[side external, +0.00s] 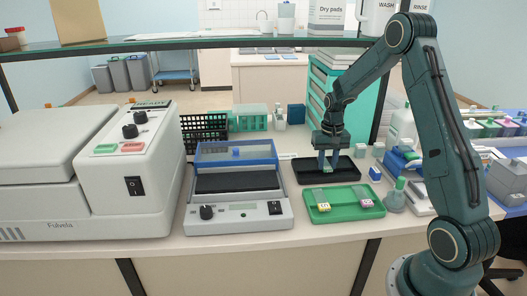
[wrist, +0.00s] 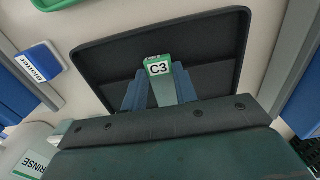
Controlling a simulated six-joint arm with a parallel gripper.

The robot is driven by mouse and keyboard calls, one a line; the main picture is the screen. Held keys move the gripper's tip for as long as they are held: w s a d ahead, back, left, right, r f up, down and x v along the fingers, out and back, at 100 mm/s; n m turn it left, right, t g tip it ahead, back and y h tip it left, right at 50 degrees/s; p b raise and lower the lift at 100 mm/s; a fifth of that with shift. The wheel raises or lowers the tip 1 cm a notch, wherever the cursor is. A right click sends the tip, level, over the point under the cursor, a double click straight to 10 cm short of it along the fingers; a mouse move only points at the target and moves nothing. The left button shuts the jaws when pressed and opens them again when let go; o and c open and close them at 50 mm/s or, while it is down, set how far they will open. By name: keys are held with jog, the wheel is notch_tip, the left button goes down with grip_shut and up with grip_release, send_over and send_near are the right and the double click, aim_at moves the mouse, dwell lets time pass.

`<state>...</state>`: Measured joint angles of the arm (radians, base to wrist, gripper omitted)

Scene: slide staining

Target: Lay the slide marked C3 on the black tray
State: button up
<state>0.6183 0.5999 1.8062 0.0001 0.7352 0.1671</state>
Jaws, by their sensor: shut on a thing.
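My gripper (side external: 328,165) is low over the black tray (side external: 308,179), pointing down. In the wrist view my gripper (wrist: 157,92) is shut on a slide with a green label reading C3 (wrist: 158,67), held by its sides between the two blue fingers. The black tray (wrist: 225,83) lies behind the slide in that view. The slide shows as a small pale green piece (side external: 328,170) between the fingertips in the side view. I cannot tell whether the slide touches the tray floor.
A green tray (side external: 341,213) with two labelled slides, one yellow and one pink, lies in front of the black tray. A device with a blue frame (side external: 238,190) stands left. Shelves (side external: 318,80) stand behind.

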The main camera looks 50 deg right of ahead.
jog(key=shift+f, duration=0.25)
dwell(0.8)
jog(key=o, duration=1)
jog(key=shift+o, duration=0.2)
notch_tip(320, 180, up, 14)
dwell(0.3)
